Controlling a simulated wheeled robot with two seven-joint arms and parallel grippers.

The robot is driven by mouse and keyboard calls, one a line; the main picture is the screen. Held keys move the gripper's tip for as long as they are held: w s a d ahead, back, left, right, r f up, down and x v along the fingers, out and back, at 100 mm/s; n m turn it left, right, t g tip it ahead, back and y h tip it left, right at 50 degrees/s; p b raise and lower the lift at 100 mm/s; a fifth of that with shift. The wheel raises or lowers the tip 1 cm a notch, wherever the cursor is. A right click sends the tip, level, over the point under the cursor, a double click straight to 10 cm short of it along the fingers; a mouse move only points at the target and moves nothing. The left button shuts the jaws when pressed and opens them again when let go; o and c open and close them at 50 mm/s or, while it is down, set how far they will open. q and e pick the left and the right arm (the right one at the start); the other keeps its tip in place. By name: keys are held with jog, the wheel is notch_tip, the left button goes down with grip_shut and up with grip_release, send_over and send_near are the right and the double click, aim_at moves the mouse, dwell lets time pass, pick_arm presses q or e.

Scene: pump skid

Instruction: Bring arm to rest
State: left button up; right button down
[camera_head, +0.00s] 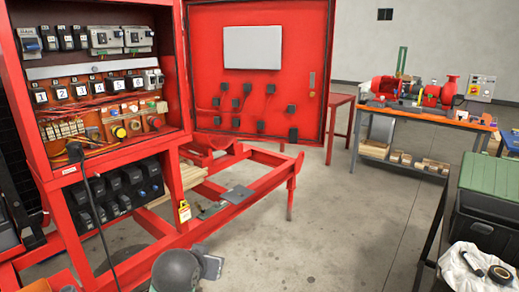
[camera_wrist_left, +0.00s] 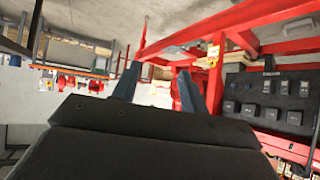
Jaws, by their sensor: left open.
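My left gripper (camera_wrist_left: 158,92) shows in the left wrist view with its two dark fingers spread apart. Nothing is visible between the fingertips, and the fingers look clear of the red skid frame (camera_wrist_left: 245,18). A grey rounded part of my own arm shows at the bottom of the head view; the fingers cannot be made out there. My right gripper is in neither view.
The red cabinet (camera_head: 105,157) stands open at left, its door (camera_head: 203,60) swung right. The skid frame (camera_head: 262,200) has a yellow tag (camera_head: 184,211). A workbench (camera_head: 425,115) stands behind; a green-lidded box (camera_head: 490,185) is at right. The middle floor is clear.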

pick_arm(q)
jog(key=s+f+g+p, duration=0.1)
jog(key=s+f+g, duration=0.1)
jog(key=s+f, duration=0.6)
jog(key=s+f+g+p, duration=0.1)
jog(key=s+f+g, duration=0.2)
jog(key=s+f, duration=0.6)
jog(key=s+f+g+p, duration=0.1)
jog(key=s+f+g, duration=0.2)
jog(key=s+f, duration=0.5)
jog(key=s, duration=1.1)
jog(key=shift+s+a+f+p, duration=0.15)
jog(key=shift+a+f+p, duration=0.15)
jog(key=shift+a+p, duration=0.1)
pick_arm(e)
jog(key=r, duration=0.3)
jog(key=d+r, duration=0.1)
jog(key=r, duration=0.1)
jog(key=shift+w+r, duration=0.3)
pick_arm(q)
jog(key=shift+w+f, duration=0.25)
jog(key=shift+w, duration=0.3)
jog(key=shift+w+f, duration=0.25)
jog(key=shift+w, duration=0.25)
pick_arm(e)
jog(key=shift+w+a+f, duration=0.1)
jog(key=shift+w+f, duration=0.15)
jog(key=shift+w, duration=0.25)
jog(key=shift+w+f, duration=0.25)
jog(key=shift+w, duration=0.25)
